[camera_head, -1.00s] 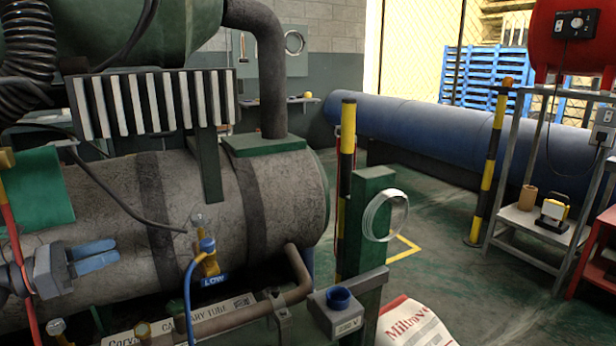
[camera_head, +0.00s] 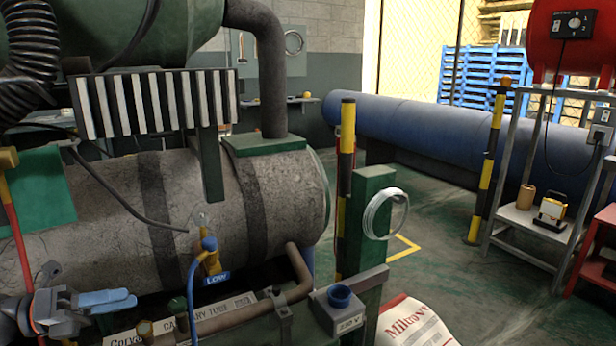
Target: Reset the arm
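My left gripper (camera_head: 132,298), grey with two blue fingers, is at the lower left, pointing right in front of the grey tank (camera_head: 200,190). The fingers overlap from this angle, so their gap cannot be judged. I see nothing held between them. The fingertips are left of the blue-handled valve (camera_head: 209,244) with the LOW label and appear apart from it. A blue hose runs down from this valve. My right gripper is not in view.
Pipes and brass fittings run along the bottom left. A grey box (camera_head: 338,312) with a blue socket sits beside a green post (camera_head: 370,225) carrying a wire coil. A yellow-black pole (camera_head: 346,190) stands behind. A metal shelf (camera_head: 525,220) is at right, with open floor between.

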